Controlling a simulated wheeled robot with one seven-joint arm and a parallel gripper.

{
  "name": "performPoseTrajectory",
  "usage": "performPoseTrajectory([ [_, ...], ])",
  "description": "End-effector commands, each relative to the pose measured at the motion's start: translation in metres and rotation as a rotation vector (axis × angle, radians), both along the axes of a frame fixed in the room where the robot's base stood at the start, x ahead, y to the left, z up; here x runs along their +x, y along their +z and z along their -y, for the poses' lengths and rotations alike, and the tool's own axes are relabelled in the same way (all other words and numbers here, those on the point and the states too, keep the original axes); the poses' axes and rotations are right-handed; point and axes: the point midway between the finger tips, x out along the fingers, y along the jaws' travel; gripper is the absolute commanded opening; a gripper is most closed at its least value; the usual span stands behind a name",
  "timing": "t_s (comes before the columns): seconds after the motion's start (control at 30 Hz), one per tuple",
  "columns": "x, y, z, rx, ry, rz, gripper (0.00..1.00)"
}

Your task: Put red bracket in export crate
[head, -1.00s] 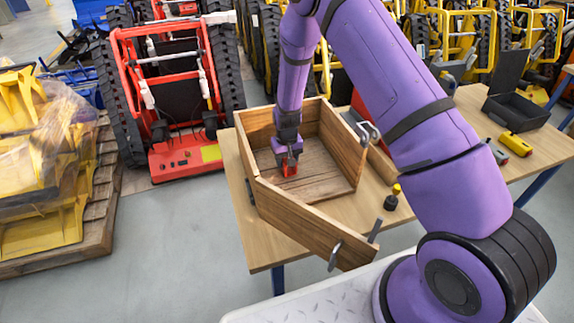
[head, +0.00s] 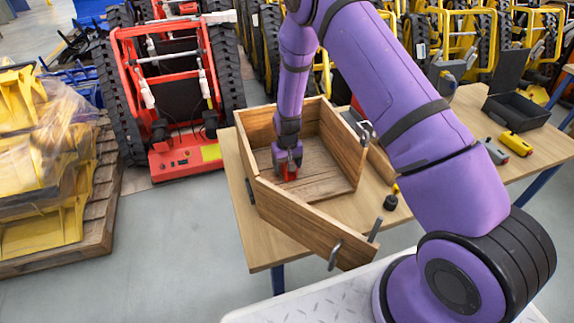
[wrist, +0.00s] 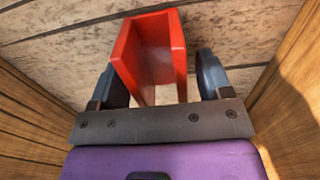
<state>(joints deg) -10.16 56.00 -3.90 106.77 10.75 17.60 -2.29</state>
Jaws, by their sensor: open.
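The red bracket (head: 290,171) is inside the wooden export crate (head: 341,152), low near its floor. The crate stands on the table with its front panel swung outward. My gripper (head: 288,163) reaches down into the crate, right at the bracket. In the wrist view, the red bracket (wrist: 150,58) lies between the two fingers of my gripper (wrist: 160,82), with a gap visible on each side. The fingers are open. I cannot tell whether the bracket rests fully on the crate floor (wrist: 60,40).
A black open case (head: 515,108) and a yellow tool (head: 516,144) lie on the table's (head: 440,150) right side. Crate walls stand close around my gripper. A red tracked carrier (head: 180,100) stands behind on the left.

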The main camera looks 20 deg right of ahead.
Motion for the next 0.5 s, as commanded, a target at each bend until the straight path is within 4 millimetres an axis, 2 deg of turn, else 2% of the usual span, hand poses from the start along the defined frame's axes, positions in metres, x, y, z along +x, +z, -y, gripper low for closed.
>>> performPoseTrajectory([
  [0.17, 0.001, 0.021, 0.000, 0.000, 0.000, 0.002, 0.72],
  [0.5, 0.001, 0.087, 0.000, 0.000, 0.001, 0.003, 0.72],
])
